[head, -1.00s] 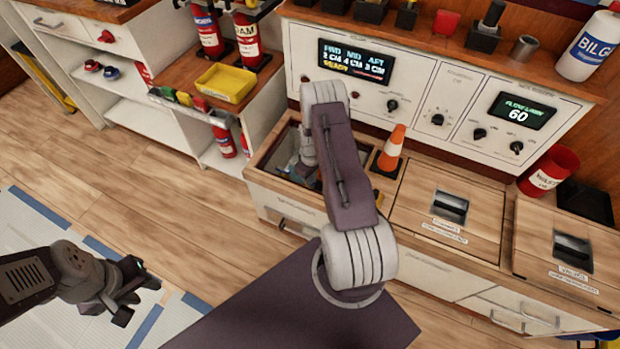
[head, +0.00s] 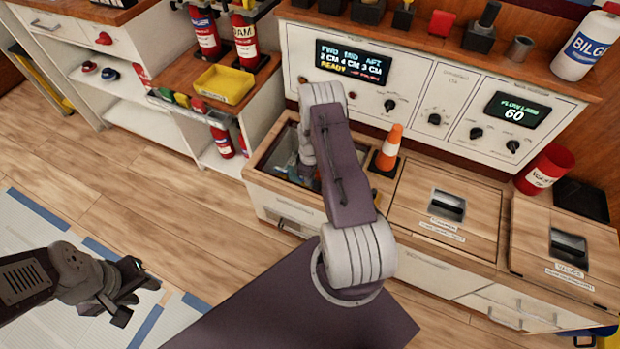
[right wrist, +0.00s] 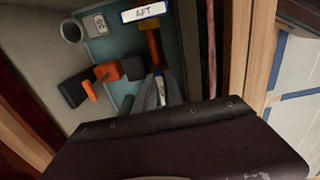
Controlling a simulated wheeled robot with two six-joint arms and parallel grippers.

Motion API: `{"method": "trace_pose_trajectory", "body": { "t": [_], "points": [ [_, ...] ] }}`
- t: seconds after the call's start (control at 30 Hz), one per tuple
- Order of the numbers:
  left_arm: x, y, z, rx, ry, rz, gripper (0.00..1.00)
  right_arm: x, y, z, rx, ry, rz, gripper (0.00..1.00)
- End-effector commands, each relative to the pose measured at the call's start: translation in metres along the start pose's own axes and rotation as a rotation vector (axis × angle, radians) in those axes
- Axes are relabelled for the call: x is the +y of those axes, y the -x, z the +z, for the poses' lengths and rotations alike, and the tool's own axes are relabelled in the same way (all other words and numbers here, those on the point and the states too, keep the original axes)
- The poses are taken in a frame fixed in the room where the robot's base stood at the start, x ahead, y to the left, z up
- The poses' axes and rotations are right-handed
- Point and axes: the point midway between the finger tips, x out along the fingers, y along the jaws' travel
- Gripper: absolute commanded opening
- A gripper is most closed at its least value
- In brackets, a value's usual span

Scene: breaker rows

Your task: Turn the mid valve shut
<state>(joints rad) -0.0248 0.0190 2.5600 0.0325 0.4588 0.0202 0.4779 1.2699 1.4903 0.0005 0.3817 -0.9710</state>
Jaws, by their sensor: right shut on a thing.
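My right arm reaches down into an open bilge compartment (head: 262,160) in the counter, so its gripper is mostly hidden in the head view. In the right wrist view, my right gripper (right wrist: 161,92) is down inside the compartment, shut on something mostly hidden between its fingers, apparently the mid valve. A white label reading AFT (right wrist: 145,12) sits beyond it, with an orange valve handle (right wrist: 154,45) just below the label. My left gripper (head: 128,292) is open and empty over the floor at the lower left.
Inside the compartment, a black block (right wrist: 72,88) with orange parts lies left of the fingers. The panel display (head: 352,62) reads FWD 2 CM, MID 4 CM, AFT 3 CM, READY.

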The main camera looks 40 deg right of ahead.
Motion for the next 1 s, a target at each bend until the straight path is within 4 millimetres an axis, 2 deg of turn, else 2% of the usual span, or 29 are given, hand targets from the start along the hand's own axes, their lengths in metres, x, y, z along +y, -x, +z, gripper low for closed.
{"method": "trace_pose_trajectory", "body": {
  "t": [0.1, 0.13, 0.2, 0.53, 0.63, 0.8, 1.0],
  "points": [
    [0.0, 0.0, 0.0, 0.0, 0.0, 0.0, 0.34, 0.0, 0.0, 0.0, 0.0, 0.004, 0.0, 0.0],
    [0.0, 0.0, 0.0, 0.0, 0.0, 0.0, 0.34, 0.0, 0.0, 0.0, 0.0, 0.004, 0.001, 0.15],
    [0.0, 0.0, 0.0, 0.0, 0.0, 0.0, 0.34, 0.0, 0.0, 0.0, 0.0, 0.003, 0.001, 0.35],
    [0.0, 0.002, 0.0, 0.0, 0.0, 0.0, 0.34, 0.0, 0.004, 0.0, 0.0, 0.001, 0.001, 0.35],
    [0.0, 0.011, -0.001, 0.0, 0.0, 0.0, 0.34, 0.001, 0.021, 0.0, 0.001, 0.001, 0.002, 0.35],
    [0.001, 0.027, -0.003, 0.0, 0.0, 0.0, 0.34, 0.001, 0.061, -0.001, 0.001, 0.001, 0.003, 0.35],
    [0.001, 0.036, -0.004, 0.0, 0.0, 0.0, 0.34, 0.0, 0.088, 0.0, 0.0, 0.002, 0.001, 0.35]
  ]
}}
